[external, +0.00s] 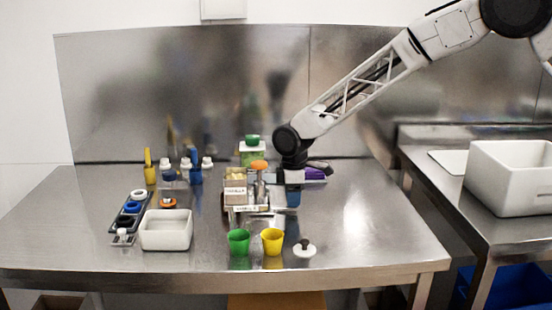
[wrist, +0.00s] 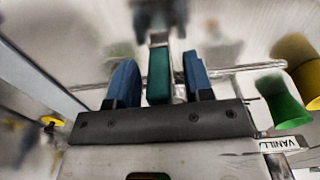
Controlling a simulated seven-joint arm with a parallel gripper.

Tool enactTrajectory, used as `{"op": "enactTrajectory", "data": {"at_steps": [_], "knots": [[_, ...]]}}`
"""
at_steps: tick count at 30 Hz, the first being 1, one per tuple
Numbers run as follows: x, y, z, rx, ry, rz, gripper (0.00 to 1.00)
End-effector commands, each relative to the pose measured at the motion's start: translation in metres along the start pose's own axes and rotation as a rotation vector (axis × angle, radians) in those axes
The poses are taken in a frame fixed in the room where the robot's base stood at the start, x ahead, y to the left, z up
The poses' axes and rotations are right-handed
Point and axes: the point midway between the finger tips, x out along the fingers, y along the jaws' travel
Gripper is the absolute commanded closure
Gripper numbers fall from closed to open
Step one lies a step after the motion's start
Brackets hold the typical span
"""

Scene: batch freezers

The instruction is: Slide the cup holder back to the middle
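My gripper (external: 293,198) is low at the right side of the small machine (external: 236,192) labelled VANILLA. Its two blue fingers point down there. In the wrist view my gripper (wrist: 160,72) has its fingers apart, one on each side of a teal block (wrist: 158,76), with a narrow gap on both sides. A thin metal rod (wrist: 243,69) runs crosswise at the fingers. I cannot tell whether the teal block belongs to the cup holder; the cup holder is not clearly distinguishable in either view.
A green cup (external: 238,243), a yellow cup (external: 272,242) and a white lid-like piece (external: 304,250) stand in front of the machine. A white bin (external: 166,231) and a dark rack (external: 130,217) are at left. The table's right front is clear.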

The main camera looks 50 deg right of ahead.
Motion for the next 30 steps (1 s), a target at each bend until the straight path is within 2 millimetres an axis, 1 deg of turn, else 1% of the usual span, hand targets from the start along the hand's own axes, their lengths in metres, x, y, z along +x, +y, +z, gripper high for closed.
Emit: {"op": "enactTrajectory", "data": {"at_steps": [7, 11, 17, 24, 30], "knots": [[-0.001, 0.0, 0.0, 0.0, -0.001, 0.0, 0.53], [-0.006, 0.0, 0.0, 0.0, 0.0, 0.0, 0.53], [-0.024, 0.001, 0.0, 0.0, 0.001, 0.001, 0.53], [-0.054, 0.0, 0.0, 0.0, 0.001, 0.001, 0.53], [-0.073, 0.0, 0.0, 0.0, 0.001, 0.001, 0.53]]}}
